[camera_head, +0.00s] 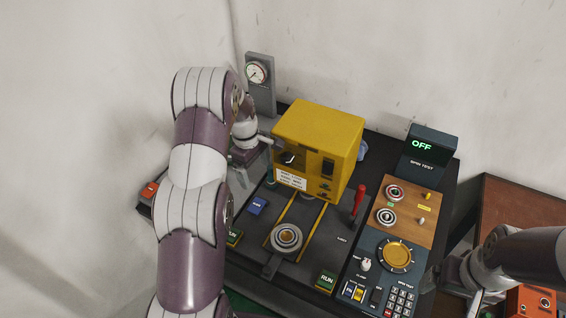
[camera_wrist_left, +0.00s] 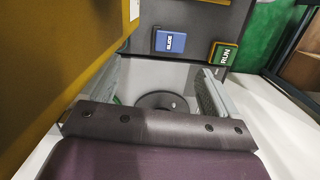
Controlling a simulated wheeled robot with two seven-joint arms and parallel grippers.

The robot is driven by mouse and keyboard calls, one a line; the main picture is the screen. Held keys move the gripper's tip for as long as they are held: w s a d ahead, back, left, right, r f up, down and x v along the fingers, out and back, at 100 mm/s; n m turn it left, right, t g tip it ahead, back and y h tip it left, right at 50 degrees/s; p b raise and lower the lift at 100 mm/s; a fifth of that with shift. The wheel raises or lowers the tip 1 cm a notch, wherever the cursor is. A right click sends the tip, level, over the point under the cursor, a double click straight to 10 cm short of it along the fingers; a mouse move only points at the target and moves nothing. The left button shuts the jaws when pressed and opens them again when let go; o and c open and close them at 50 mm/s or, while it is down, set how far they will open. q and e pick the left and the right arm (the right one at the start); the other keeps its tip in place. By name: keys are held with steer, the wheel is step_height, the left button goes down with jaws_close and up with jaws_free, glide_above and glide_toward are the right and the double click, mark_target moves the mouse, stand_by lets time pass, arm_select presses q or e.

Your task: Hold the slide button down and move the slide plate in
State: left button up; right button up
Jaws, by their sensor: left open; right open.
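The blue slide button (camera_head: 257,206) sits on the dark bench top, left of the yellow rails. It also shows in the left wrist view (camera_wrist_left: 170,41), beyond my fingertips. The slide plate (camera_head: 270,268) carries a round metal ring (camera_head: 286,238) and lies between the rails, in front of the yellow box (camera_head: 322,135). My left gripper (camera_head: 243,177) is open beside the box's left side, behind the slide button and apart from it. In the left wrist view my left gripper (camera_wrist_left: 162,68) is empty. My right gripper (camera_head: 445,278) is open at the lower right, its fingers small and partly unclear.
Green RUN buttons (camera_head: 326,281) stand along the bench front; one also shows in the left wrist view (camera_wrist_left: 224,55). A red lever (camera_head: 359,198) rises right of the rails. A control panel (camera_head: 383,262) and an OFF display (camera_head: 428,147) stand at right. A gauge post (camera_head: 259,84) stands behind.

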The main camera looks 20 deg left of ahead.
arm_select(q)
steer(key=s+a+f+n, duration=0.1)
steer(key=s+a+f, duration=0.1)
steer(key=s, duration=0.1)
steer(key=p, duration=0.3)
glide_above(256, 205)
steer(key=f, duration=0.7)
steer(key=shift+w+f, duration=0.2)
steer(key=shift+f, duration=0.15)
steer(key=shift+s+a+f, duration=0.1)
steer(key=shift+s+f, duration=0.05)
steer(key=shift+f, duration=0.4)
steer(key=shift+s+a+f, duration=0.1)
steer(key=shift+f, duration=0.4)
steer(key=shift+s+f, duration=0.1)
steer(key=shift+f, duration=0.15)
steer(key=shift+w+d+f, duration=0.1)
steer(key=shift+w+d, duration=0.05)
steer(key=shift+w, duration=0.05)
steer(key=c, duration=1.1)
arm_select(e)
steer(key=r, duration=0.1)
steer(key=s+a+r, duration=0.1)
steer(key=a+r, duration=0.1)
steer(key=r, duration=0.1)
steer(key=shift+s, duration=0.4)
